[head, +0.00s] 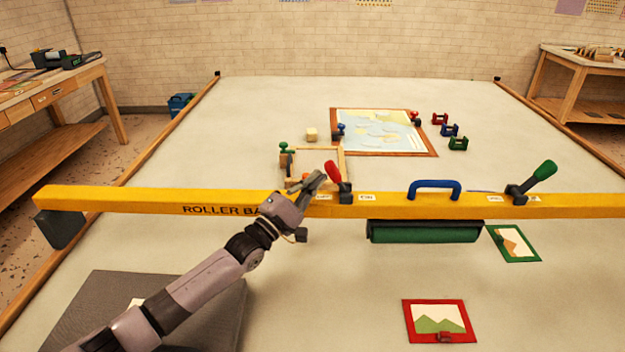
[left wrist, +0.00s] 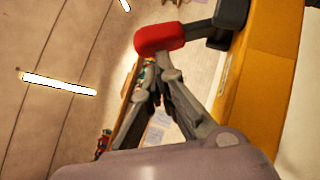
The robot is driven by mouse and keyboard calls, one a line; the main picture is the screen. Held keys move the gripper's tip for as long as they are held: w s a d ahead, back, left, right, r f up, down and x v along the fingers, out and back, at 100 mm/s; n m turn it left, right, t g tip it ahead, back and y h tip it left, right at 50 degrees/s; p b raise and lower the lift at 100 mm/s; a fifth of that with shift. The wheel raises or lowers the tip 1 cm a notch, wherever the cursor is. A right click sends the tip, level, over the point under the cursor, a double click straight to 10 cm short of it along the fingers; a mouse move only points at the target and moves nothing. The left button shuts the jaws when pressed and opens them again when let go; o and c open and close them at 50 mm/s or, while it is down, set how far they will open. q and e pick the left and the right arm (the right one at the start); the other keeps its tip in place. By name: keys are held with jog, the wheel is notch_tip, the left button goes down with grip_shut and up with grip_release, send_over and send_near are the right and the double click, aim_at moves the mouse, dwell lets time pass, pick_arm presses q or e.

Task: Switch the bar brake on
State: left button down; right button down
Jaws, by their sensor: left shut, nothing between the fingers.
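A yellow bar (head: 120,199) marked "ROLLER BA…" spans the table; my gripper hides the rest of the word. A red-handled lever (head: 333,172) stands on it, leaning left, between two small labels that seem to read OFF on the left and ON on the right. A green-handled lever (head: 543,171) on the bar's right part leans right. My left gripper (head: 317,180) is shut and empty, just left of the red handle. In the left wrist view the red handle (left wrist: 160,40) lies just beyond the closed fingertips (left wrist: 156,86); contact is unclear.
A blue handle (head: 435,187) rises from the bar, and a green roller (head: 424,235) hangs in front. Framed pictures (head: 438,312) lie nearer. Behind are a wooden frame (head: 343,165), a map board (head: 385,130) and small coloured blocks. A dark mat (head: 85,310) lies front left.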

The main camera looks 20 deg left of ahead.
aim_at(332, 164)
pick_arm(q)
jog(key=shift+r+p, duration=0.3)
jog(key=shift+d+m+g, duration=0.1)
jog(key=shift+m+g, duration=0.2)
jog(key=shift+d+r+m+g+p, duration=0.15)
jog(key=shift+r+m+g+p, duration=0.25)
jog(key=shift+p, duration=0.5)
jog(key=d+r+m+g+p, duration=0.1)
jog(key=m+p, duration=0.1)
jog(key=p, duration=0.2)
jog(key=w+d+r+m+g+y+p, duration=0.1)
jog(key=d+r+m+g+p, duration=0.1)
jog(key=p, duration=0.3)
jog(key=shift+d+r+g, duration=0.2)
jog(key=shift+g, duration=0.1)
jog(key=shift+w+d+f+m+p, duration=0.15)
jog(key=shift+d+m+p, duration=0.2)
jog(key=shift+d, duration=0.2)
jog(key=shift+w+d, duration=0.2)
jog(key=shift+d, duration=0.35)
jog(key=shift+w+d, duration=0.15)
jog(key=shift+d, duration=0.4)
jog(key=shift+p, duration=0.35)
